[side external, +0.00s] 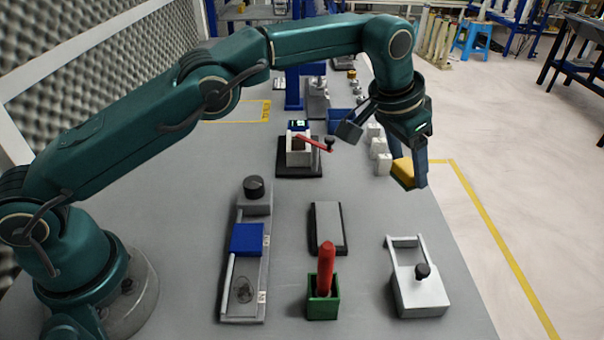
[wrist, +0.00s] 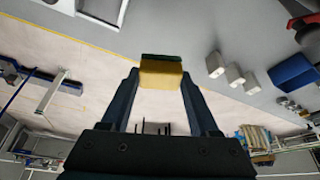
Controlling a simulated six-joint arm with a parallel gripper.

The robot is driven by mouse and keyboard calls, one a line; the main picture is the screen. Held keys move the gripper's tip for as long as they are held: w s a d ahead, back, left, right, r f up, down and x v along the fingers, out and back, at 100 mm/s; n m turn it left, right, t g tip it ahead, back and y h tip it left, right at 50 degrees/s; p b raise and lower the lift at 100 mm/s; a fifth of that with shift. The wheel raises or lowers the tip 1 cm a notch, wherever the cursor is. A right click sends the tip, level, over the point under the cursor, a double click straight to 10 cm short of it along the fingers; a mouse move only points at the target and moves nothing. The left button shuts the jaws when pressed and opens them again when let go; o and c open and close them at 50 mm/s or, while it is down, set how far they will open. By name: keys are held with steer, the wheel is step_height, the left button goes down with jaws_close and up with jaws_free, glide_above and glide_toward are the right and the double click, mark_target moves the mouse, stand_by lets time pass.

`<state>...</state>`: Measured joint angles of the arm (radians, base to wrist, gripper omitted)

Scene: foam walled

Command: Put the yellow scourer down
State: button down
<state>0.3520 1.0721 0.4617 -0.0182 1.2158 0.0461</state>
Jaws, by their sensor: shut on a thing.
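The yellow scourer (side external: 403,171) is a small yellow block with a dark green layer along one side. My gripper (side external: 408,172) is shut on it and holds it in the air near the right edge of the grey table (side external: 180,200). In the wrist view the scourer (wrist: 161,74) sits between the two fingertips of my gripper (wrist: 160,78), green layer at the far side. In the side view a finger partly hides it.
Below are a white device with a black knob (side external: 422,290), a green holder (side external: 323,300) with a red handle (side external: 326,265), a grey flat block (side external: 327,227) and a rail with a blue block (side external: 247,239). White blocks (side external: 381,160) stand just left of the scourer.

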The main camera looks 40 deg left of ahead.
steer(key=shift+f, duration=4.2)
steer(key=shift+f, duration=0.15)
steer(key=shift+c, duration=0.6)
jaws_free()
